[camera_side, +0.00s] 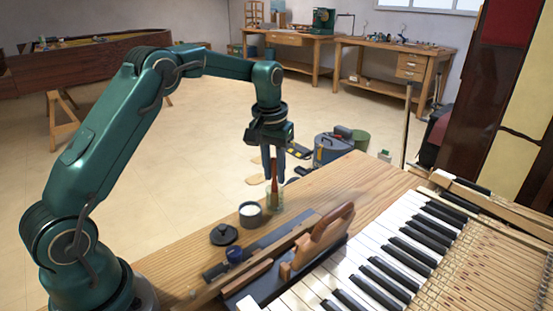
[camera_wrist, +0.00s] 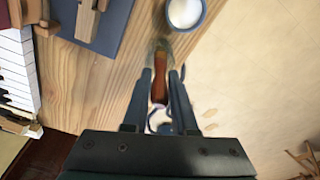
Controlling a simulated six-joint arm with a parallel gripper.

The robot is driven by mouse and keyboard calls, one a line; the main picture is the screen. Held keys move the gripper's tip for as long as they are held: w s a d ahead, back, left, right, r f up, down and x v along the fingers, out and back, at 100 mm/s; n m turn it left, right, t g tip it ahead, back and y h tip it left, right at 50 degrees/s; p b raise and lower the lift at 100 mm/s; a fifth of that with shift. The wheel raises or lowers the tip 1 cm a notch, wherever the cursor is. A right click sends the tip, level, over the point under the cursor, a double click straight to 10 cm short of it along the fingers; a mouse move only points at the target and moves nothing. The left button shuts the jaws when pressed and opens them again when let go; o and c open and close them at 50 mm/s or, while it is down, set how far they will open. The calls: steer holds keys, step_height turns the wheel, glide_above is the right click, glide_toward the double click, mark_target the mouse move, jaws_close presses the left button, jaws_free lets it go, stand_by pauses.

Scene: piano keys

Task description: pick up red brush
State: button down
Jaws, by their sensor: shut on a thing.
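The red brush (camera_side: 274,184) stands about upright, its reddish-brown handle up and its lower end at a small clear glass (camera_side: 275,202) near the bench edge. My gripper (camera_side: 273,172) points down from above and is shut on the handle. In the wrist view, the brush handle (camera_wrist: 160,78) lies between the two dark fingers of my gripper (camera_wrist: 161,82). The bristles are not clear; I cannot tell whether the tip touches the glass bottom. The glass (camera_wrist: 160,45) shows blurred beyond the handle in the wrist view.
A dark cup with white contents (camera_side: 250,215) stands close beside the glass. Piano keys (camera_side: 390,240) fill the right. Free room is above the bench.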

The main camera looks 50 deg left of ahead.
mark_target(270, 185)
steer(key=shift+r, duration=4.8)
steer(key=shift+a, duration=0.1)
steer(key=s+d+f+g+y, duration=0.1)
steer(key=s+d+f+y, duration=0.2)
steer(key=s+f, duration=0.2)
steer(key=shift+s+f+g, duration=0.3)
steer(key=shift+f+g, duration=0.1)
steer(key=shift+f, duration=0.85)
steer(key=shift+f, duration=0.55)
step_height(270, 185, up, 7)
